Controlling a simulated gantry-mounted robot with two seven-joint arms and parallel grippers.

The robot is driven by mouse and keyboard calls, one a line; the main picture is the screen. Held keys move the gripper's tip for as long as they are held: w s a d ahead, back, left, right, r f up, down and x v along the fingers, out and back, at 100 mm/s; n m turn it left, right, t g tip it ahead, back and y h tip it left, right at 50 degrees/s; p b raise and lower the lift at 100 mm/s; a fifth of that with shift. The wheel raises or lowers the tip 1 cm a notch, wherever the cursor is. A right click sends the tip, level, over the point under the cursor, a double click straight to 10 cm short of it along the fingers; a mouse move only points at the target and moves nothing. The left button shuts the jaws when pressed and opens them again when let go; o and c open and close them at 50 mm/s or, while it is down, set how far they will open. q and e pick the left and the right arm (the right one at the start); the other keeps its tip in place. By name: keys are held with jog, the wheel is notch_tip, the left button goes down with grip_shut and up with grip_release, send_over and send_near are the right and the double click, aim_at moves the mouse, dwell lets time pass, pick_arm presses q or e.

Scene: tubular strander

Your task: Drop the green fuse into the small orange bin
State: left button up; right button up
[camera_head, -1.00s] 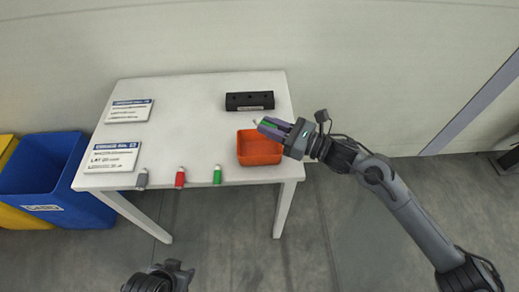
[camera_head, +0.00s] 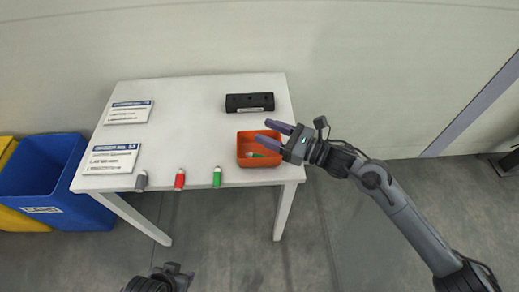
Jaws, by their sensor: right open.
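The small orange bin (camera_head: 243,150) stands at the right front of the white table. A green fuse (camera_head: 257,155) lies inside it on the bin floor, partly hidden by its light end and the bin wall. My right gripper (camera_head: 264,131) is open and empty above the bin's right side, its two purple fingers spread apart. Another green fuse (camera_head: 217,177) stands at the table's front edge, left of the bin. My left gripper (camera_head: 175,273) shows only in part at the bottom edge, away from the table; its fingers are unclear.
A red fuse (camera_head: 180,179) and a grey fuse (camera_head: 141,181) stand along the front edge. A black block with holes (camera_head: 250,103) sits behind the bin. Two label signs (camera_head: 111,158) lie at left. Blue bin (camera_head: 40,180) stands left of the table (camera_head: 185,120). The table's middle is clear.

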jog(key=p+v, duration=0.1)
jog(key=v, duration=0.9)
jog(key=shift+s+d, duration=0.2)
jog(key=shift+d, duration=0.15)
